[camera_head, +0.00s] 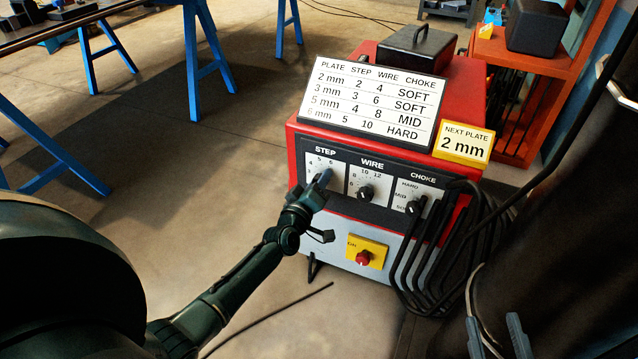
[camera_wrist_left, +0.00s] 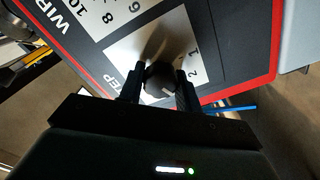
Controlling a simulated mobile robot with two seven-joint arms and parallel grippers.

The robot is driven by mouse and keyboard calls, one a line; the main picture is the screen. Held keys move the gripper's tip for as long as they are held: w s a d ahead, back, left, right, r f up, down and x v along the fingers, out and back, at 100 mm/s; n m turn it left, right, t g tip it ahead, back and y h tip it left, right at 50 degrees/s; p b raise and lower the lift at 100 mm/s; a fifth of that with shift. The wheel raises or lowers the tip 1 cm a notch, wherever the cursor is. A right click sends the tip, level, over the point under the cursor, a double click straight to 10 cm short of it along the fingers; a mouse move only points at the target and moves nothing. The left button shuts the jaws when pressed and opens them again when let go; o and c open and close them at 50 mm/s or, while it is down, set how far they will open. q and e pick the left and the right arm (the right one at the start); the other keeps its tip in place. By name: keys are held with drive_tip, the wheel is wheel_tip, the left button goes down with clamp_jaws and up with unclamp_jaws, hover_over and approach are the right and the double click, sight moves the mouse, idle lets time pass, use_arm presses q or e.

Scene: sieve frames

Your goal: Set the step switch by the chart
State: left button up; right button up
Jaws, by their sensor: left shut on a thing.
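A red welder (camera_head: 467,105) carries a white chart (camera_head: 372,95) on its sloping top. Its 2 mm row reads step 2, wire 4, choke SOFT. A yellow sign (camera_head: 463,145) reads "NEXT PLATE 2 mm". On the front panel, my left gripper (camera_head: 323,178) is shut on the dark step knob, which also shows in the left wrist view (camera_wrist_left: 160,76). A pale mark shows on the knob, but the number it points to is unclear. The wire knob (camera_head: 366,192) and choke knob (camera_head: 414,206) are untouched. My right gripper (camera_head: 497,336) is open and empty at the lower right.
Black cables (camera_head: 425,250) hang at the panel's right side. A red knob (camera_head: 363,258) sits on a yellow plate below the dials. A black handled box (camera_head: 417,48) stands on top. An orange shelf (camera_head: 545,75) stands behind right.

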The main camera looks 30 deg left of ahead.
use_arm(q)
drive_tip(key=n, duration=0.3)
drive_tip(key=shift+f+b, duration=0.15)
drive_tip(key=shift+b, duration=0.2)
drive_tip(key=shift+n, duration=0.9)
use_arm(e)
drive_tip(key=shift+w+r, duration=0.15)
drive_tip(key=shift+w, duration=0.1)
use_arm(q)
drive_tip(key=o, duration=1)
drive_tip(key=shift+c, duration=0.2)
drive_tip(key=s+p, duration=0.3)
drive_tip(key=s, duration=1)
drive_tip(key=shift+d, duration=0.4)
use_arm(e)
drive_tip(key=shift+d+m+g+h, duration=0.5)
drive_tip(key=shift+d+h, duration=0.05)
drive_tip(key=shift+h, duration=0.25)
